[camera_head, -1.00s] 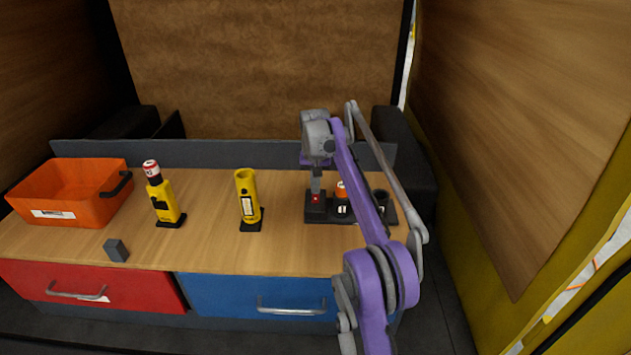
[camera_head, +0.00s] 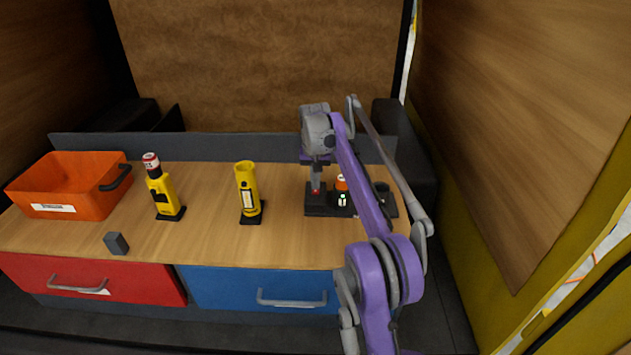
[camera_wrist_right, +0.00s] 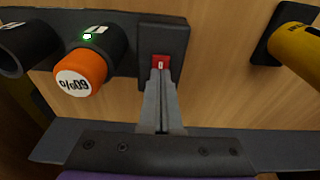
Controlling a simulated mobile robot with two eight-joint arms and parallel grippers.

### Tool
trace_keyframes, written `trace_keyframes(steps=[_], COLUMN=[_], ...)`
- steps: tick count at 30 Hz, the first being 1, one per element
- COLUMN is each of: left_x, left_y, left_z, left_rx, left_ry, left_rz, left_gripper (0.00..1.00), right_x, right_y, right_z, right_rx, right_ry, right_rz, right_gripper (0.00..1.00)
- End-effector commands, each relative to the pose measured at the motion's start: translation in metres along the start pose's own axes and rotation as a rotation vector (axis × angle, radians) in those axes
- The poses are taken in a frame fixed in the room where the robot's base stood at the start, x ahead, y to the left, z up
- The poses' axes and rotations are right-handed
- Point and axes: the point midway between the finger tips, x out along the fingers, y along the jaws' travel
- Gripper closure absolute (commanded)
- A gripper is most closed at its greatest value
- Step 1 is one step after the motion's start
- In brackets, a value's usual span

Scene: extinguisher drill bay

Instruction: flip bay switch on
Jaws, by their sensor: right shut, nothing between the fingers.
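The bay switch is a red rocker (camera_wrist_right: 160,62) on a dark block at one end of a black unit (camera_head: 318,209) on the right of the workbench. In the wrist view my right gripper (camera_wrist_right: 160,76) is shut and empty, with its fingertips at the edge of the red rocker. They look to be touching it, and they hide part of it. In the head view the right gripper (camera_head: 316,186) points down over the switch, where a little red shows. A small green light (camera_wrist_right: 87,37) is lit on the holder beside the switch. My left gripper is not in view.
The black unit also holds an orange-capped item (camera_wrist_right: 80,72) and an empty dark cup (camera_head: 382,187). Two yellow devices (camera_head: 164,195) (camera_head: 247,190), a grey block (camera_head: 116,243) and an orange bin (camera_head: 68,187) stand to the left. Bare wood lies between them.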

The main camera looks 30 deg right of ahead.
Motion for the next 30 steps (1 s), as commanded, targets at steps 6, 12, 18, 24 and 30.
trace_keyframes(steps=[6, 12, 18, 24, 30], left_x=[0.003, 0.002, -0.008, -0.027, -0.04], left_y=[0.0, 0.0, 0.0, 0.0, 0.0], left_z=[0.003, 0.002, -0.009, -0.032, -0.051], left_rx=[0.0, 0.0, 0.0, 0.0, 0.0], left_ry=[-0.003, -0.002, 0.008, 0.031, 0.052], left_rz=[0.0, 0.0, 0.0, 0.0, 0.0], left_gripper=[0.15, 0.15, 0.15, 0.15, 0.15], right_x=[-0.001, -0.002, -0.021, -0.065, -0.108], right_y=[0.0, 0.0, 0.0, -0.001, -0.001], right_z=[0.006, 0.005, 0.003, -0.006, -0.02], right_rx=[0.0, 0.0, 0.0, -0.001, -0.001], right_ry=[-0.001, 0.0, 0.002, 0.004, 0.004], right_rz=[0.0, 0.0, -0.002, -0.003, -0.003], right_gripper=[1.0, 1.0, 1.0, 1.0, 1.0])
